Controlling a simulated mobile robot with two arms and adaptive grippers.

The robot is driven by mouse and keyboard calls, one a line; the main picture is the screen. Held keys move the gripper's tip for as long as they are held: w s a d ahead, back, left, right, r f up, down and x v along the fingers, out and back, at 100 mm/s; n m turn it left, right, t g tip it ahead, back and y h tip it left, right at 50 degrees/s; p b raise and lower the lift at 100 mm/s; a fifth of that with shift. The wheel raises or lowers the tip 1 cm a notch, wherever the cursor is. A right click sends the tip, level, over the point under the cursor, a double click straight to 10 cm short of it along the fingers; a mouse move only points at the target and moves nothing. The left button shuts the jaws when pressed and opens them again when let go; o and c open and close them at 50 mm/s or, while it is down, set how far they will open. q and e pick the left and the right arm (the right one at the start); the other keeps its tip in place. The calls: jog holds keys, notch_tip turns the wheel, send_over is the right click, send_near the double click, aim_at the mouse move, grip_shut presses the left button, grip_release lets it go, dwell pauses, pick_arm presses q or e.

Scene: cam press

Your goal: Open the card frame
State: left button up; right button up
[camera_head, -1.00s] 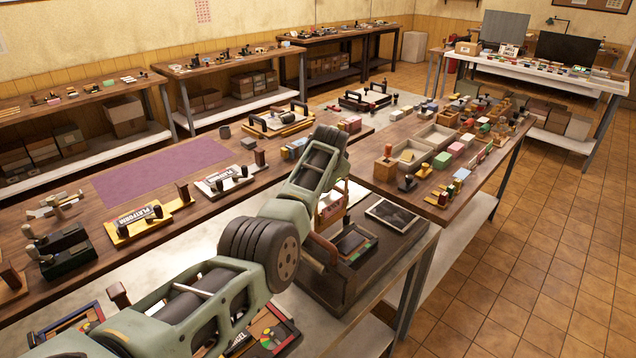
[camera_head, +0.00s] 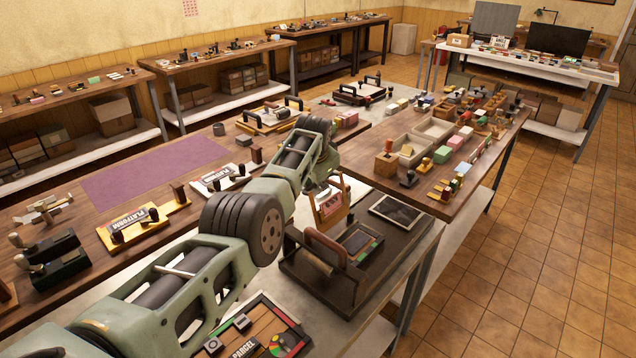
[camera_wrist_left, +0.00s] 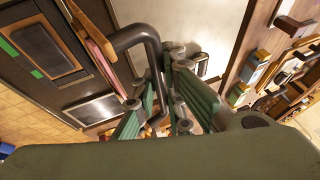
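A dark base (camera_head: 345,296) with a framed dark window (camera_head: 358,240) lies flat on the near table; I take this for the card frame. A brown bar (camera_head: 325,248) runs along its left side. A small wooden frame with a reddish panel (camera_head: 331,205) shows just behind it, below my left gripper (camera_head: 325,185). In the left wrist view, the green fingers of my left gripper (camera_wrist_left: 168,105) are around a dark bent tube (camera_wrist_left: 140,35), beside a pinkish bar (camera_wrist_left: 92,38). I cannot tell whether they grip it. The framed window (camera_wrist_left: 45,45) is to their left. My right gripper is out of view.
A dark tablet-like panel (camera_head: 400,210) lies right of the base. A PARCEL plate (camera_head: 262,330) is in front, close under my arm. Open trays (camera_head: 434,130) and several small blocks crowd the table behind. The purple mat (camera_head: 155,168) is clear.

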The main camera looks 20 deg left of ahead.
pick_arm(q)
jog(key=o, duration=0.4)
jog(key=shift+w+r, duration=0.1)
jog(key=shift+r, duration=0.2)
jog(key=shift+c, duration=0.2)
jog(key=shift+o, duration=0.5)
jog(key=shift+f, duration=0.15)
jog(key=v, duration=1.2)
